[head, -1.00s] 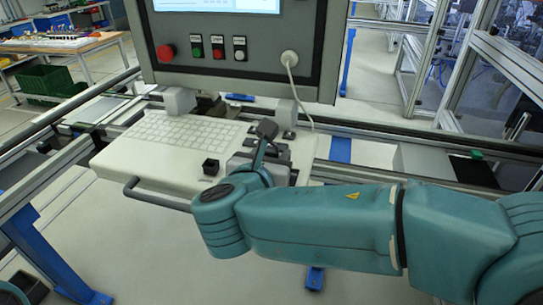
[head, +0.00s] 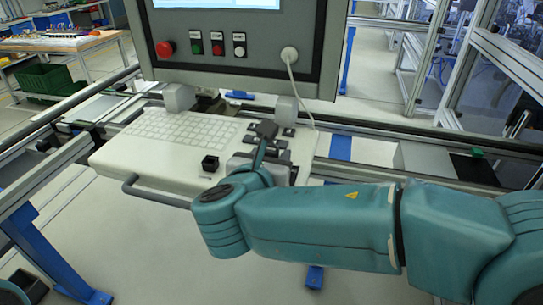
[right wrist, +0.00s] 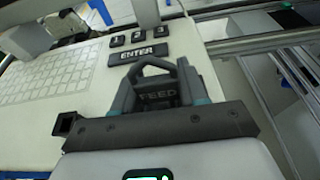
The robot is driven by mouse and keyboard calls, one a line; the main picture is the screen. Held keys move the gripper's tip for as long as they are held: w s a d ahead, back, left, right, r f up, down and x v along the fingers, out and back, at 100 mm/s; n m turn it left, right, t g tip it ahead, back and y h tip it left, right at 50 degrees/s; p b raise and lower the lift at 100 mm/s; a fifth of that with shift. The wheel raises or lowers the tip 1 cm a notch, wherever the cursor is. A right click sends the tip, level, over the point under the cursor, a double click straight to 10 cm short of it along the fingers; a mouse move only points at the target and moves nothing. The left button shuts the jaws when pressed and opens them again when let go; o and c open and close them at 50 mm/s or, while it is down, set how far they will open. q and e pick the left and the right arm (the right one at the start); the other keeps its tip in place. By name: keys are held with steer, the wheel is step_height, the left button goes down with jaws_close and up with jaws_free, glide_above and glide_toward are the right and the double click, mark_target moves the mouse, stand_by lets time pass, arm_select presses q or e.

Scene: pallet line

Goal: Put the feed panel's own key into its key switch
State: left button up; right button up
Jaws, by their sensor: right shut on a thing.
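My right gripper (right wrist: 160,88) is low over the right part of the white keyboard tray. It is shut on a dark grey piece marked FEED (right wrist: 158,95), the feed key by its label, with a loop-shaped top. In the head view the right gripper (head: 268,160) is partly hidden by its own wrist, and I cannot make out the key there. The panel (head: 240,65) stands upright behind the tray. I cannot tell which part is the key switch. A small black square block (head: 209,165) sits on the tray, left of the gripper. My left gripper is not in view.
The tray (head: 130,165) carries a keypad (head: 185,130), and an ENTER key (right wrist: 138,52) lies just beyond the gripper. The panel has a red mushroom button (head: 166,49), several smaller buttons and a white plug with a hanging cable (head: 291,75). Metal rails run behind the tray.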

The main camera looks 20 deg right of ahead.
steer(key=shift+f, duration=0.1)
stand_by(0.3)
steer(key=o, duration=1.6)
steer(key=p+v, duration=0.2)
steer(key=v, duration=0.6)
stand_by(0.9)
stand_by(0.5)
